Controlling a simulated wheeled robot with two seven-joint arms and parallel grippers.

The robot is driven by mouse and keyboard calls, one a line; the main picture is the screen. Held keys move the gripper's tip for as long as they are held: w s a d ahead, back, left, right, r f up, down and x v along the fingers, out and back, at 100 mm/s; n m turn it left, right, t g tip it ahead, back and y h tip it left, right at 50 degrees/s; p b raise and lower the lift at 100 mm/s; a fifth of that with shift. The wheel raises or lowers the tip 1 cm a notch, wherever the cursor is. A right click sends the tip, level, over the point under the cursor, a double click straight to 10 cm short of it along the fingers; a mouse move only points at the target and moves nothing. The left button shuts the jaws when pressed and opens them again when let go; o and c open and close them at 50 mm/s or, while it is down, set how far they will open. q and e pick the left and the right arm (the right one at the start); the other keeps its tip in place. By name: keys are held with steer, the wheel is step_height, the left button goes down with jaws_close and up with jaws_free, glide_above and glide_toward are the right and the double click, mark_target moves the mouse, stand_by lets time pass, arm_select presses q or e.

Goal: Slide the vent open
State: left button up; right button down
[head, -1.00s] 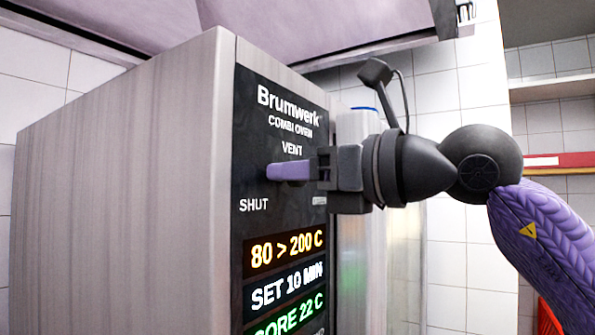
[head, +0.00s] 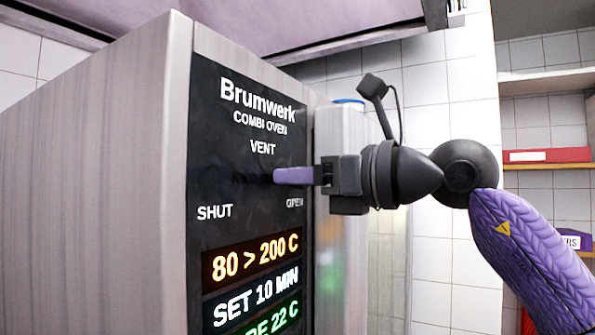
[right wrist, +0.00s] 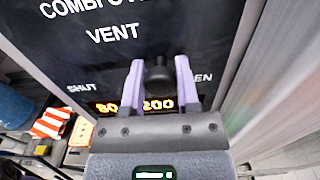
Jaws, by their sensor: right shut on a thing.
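The vent control is on the black front panel (head: 235,170) of the combi oven, under the word VENT. Its dark knob (right wrist: 158,77) stands between the two purple fingers of my right gripper (right wrist: 160,66) in the right wrist view. In the head view my right gripper (head: 277,176) reaches the panel from the right, and its finger hides the knob. The gripper is shut on the knob. The knob is between the SHUT and OPEN labels, nearer OPEN. My left gripper is not in view.
Lit displays (head: 255,257) are on the panel below the vent. A shelf with a red item (head: 548,156) is at the far right. A hood hangs above.

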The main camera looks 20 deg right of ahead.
steer(key=shift+d+r, duration=0.1)
steer(key=shift+d, duration=0.05)
steer(key=c, duration=0.6)
jaws_free()
steer(key=shift+c, duration=0.2)
steer(key=o, duration=0.3)
steer(key=shift+w+d, duration=0.15)
steer(key=shift+w, duration=0.1)
steer(key=shift+s, duration=0.1)
steer(key=shift+s, duration=0.2)
steer(key=b+v, duration=0.2)
steer(key=v, duration=0.7)
steer(key=shift+s+d+b, duration=0.15)
steer(key=shift+d+b, duration=0.05)
steer(key=shift+b, duration=0.2)
